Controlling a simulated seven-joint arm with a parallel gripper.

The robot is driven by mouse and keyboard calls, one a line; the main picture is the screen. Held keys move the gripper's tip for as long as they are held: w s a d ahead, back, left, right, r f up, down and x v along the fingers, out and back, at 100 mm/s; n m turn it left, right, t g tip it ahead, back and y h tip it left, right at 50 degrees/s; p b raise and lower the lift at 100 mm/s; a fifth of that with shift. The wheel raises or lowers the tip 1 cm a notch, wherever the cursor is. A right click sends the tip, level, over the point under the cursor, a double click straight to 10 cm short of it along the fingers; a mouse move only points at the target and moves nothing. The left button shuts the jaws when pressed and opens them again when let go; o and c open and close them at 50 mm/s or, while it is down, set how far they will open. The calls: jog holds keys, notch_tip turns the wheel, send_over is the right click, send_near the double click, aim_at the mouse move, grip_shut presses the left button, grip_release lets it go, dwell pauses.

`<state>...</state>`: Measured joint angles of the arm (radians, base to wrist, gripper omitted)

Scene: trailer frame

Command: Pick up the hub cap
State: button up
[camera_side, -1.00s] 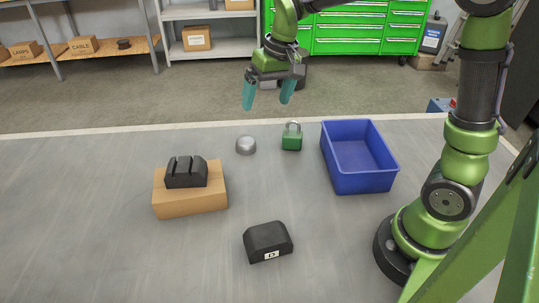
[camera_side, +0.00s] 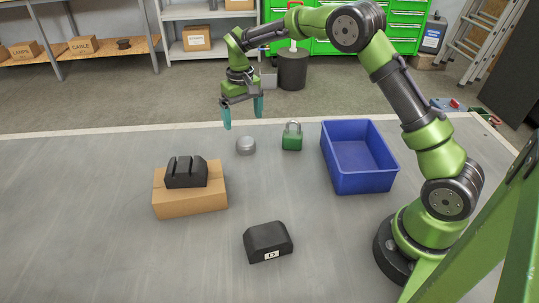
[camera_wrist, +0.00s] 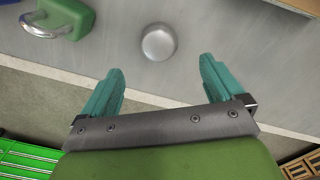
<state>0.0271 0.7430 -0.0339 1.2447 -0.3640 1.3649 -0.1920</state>
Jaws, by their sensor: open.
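The hub cap (camera_side: 246,146) is a small round silver-grey piece lying on the grey table near its far edge, left of the green padlock (camera_side: 292,138). In the wrist view the hub cap (camera_wrist: 159,42) sits ahead of the fingers, roughly centred between them, with nothing touching it. My gripper (camera_side: 242,112) hangs above and slightly behind the hub cap in the side view, its teal fingers pointing down. In the wrist view my gripper (camera_wrist: 160,90) is open and empty.
A blue bin (camera_side: 361,182) stands right of the padlock. A black grooved block (camera_side: 186,173) rests on a cardboard box (camera_side: 190,202) at left. A black block with a white label (camera_side: 268,241) lies nearer the camera. The table between them is clear.

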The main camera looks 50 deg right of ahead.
aim_at(245, 140)
notch_tip(245, 140, down, 9)
jog(key=shift+d+f, duration=0.1)
jog(key=shift+d, duration=0.05)
dwell(0.4)
jog(key=shift+c, duration=0.3)
jog(key=c, duration=1.1)
